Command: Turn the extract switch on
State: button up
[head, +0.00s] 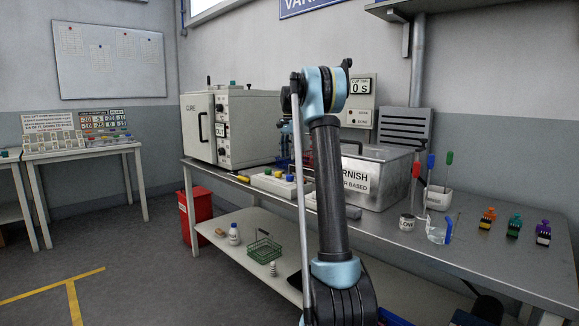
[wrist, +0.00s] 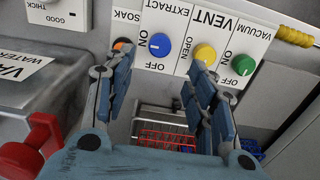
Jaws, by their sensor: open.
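The extract switch (wrist: 160,45) is a round blue knob on a white plate marked EXTRACT, ON and OFF, seen upside down in the wrist view. I cannot tell which mark it points to. In the head view the blue knob (head: 290,177) sits on the low white switch box (head: 270,186). My gripper (wrist: 158,62) is open and empty. Its two blue fingers appear on either side of the blue knob in the wrist view, with no visible contact. In the head view my arm partly hides the gripper.
A yellow VENT knob (wrist: 205,54) and green VACUUM knob (wrist: 243,64) stand to the right; an orange SOAK knob (wrist: 121,45) is partly behind the left finger. A red wire basket (wrist: 165,138) is nearby. The grey varnish tank (head: 378,178) stands right of the switch box.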

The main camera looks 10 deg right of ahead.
jog(key=shift+r, duration=1.1)
jog(key=s+f+n+t, duration=0.1)
jog(key=s+f+n, duration=0.15)
jog(key=s, duration=1.25)
jog(key=s+f+n, duration=0.1)
jog(key=s+n, duration=0.2)
jog(key=s, duration=1.2)
jog(key=s+f+n+t, duration=0.1)
jog(key=s+f+n, duration=0.4)
jog(key=s+f, duration=1.8)
jog(key=s, duration=0.3)
jog(key=shift+s+a+f+n, duration=0.15)
jog(key=shift+s+f+n, duration=0.15)
jog(key=shift+s+n, duration=0.05)
